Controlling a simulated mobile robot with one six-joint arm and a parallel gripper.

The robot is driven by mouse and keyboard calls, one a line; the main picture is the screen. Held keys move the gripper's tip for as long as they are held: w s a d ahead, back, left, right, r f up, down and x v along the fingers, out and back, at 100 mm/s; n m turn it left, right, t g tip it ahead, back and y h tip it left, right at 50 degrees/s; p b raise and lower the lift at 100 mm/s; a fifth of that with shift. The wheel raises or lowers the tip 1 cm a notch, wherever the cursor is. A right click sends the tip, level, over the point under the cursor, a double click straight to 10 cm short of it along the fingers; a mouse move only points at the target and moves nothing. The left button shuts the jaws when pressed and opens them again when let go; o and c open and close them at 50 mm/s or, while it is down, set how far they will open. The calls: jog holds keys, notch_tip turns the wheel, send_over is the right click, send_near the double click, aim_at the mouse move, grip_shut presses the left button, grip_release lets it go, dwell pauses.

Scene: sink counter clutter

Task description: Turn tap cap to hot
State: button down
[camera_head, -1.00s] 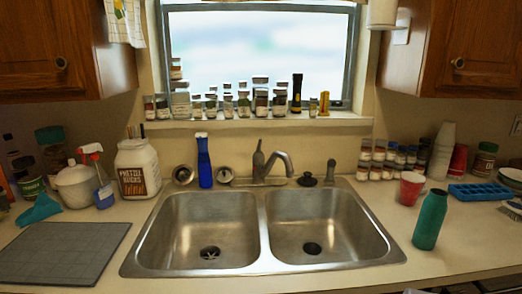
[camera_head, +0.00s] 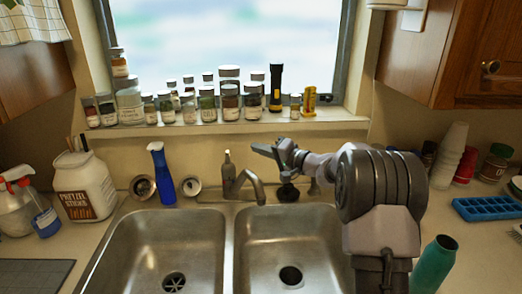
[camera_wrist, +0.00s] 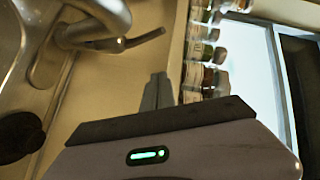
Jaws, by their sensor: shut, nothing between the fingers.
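The metal tap (camera_head: 243,186) stands behind the double sink, its spout bending forward to the right. Its cap (camera_head: 228,163), a slim upright lever, rises at the left of the spout. My gripper (camera_head: 257,147) is shut and empty, up and to the right of the cap and apart from it. In the wrist view the tap (camera_wrist: 48,58) is at upper left, turned on its side, with a thin lever (camera_wrist: 146,38) pointing right.
Several jars (camera_head: 205,105), a black flashlight (camera_head: 276,88) and a yellow item line the windowsill behind my gripper. A blue bottle (camera_head: 162,175) stands left of the tap, and a black stopper (camera_head: 288,192) right of it. A teal bottle (camera_head: 433,265) stands at right.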

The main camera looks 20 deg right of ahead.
jog(key=w+a+f+b, duration=0.1)
jog(key=w+a+f, duration=0.1)
jog(key=a, duration=0.4)
jog(key=shift+w+b, duration=0.3)
jog(key=shift+w, duration=0.15)
jog(key=shift+a, duration=0.1)
